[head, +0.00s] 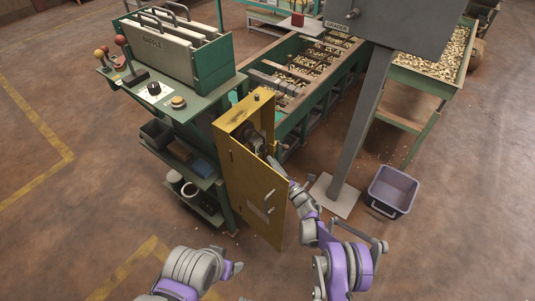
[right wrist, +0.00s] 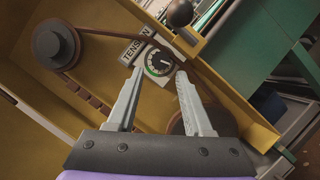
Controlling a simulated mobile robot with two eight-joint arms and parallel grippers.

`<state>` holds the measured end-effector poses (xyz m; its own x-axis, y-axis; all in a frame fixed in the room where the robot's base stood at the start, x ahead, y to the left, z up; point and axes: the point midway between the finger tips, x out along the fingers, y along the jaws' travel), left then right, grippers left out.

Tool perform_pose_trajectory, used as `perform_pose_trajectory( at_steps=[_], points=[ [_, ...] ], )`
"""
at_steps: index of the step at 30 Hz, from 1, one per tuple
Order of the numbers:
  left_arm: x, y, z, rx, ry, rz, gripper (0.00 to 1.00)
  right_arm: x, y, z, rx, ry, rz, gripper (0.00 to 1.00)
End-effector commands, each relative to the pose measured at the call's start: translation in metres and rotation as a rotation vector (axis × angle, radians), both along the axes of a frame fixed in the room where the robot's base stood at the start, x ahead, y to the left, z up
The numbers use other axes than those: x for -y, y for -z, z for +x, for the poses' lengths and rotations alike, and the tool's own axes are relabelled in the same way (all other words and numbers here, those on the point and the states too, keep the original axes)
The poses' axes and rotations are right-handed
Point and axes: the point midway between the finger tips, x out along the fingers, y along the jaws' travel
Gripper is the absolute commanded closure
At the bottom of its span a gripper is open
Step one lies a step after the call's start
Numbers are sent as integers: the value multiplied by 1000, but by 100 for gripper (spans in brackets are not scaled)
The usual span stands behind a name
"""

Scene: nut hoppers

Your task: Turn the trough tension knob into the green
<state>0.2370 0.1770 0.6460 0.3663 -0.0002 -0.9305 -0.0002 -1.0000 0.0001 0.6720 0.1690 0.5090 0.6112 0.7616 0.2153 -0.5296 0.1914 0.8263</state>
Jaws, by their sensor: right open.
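The tension knob (right wrist: 158,63) is a small dark round knob with a pale scale around it, beside a TENSION label (right wrist: 136,52) inside the yellow cabinet (head: 238,117). A little green shows on the scale; where the pointer stands is too small to read surely. My right gripper (right wrist: 161,74) is open, its two fingertips on either side of the knob in the right wrist view. I cannot tell whether they touch it. In the head view the right gripper (head: 268,155) reaches into the cabinet and is partly hidden.
The cabinet door (head: 258,195) stands open in front. A grey post (head: 360,125) and a purple-grey bin (head: 392,187) stand to the right. A green bench (head: 200,103) is at the left.

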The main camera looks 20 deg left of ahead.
Motion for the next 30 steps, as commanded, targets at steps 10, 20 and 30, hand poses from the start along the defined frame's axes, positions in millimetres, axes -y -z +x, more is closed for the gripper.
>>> perform_pose_trajectory(
  at_steps=[10, 20, 30],
  points=[
    [0, 9, 2, 1, 0, 0, 27, -38, -10, 32, -1, 1, 1, 49],
    [0, 9, 2, 1, 0, 0, 27, -42, -12, 35, -2, 2, 1, 49],
    [0, 9, 2, 1, 0, 0, 27, -41, -12, 35, -2, 2, 1, 100]
  ],
)
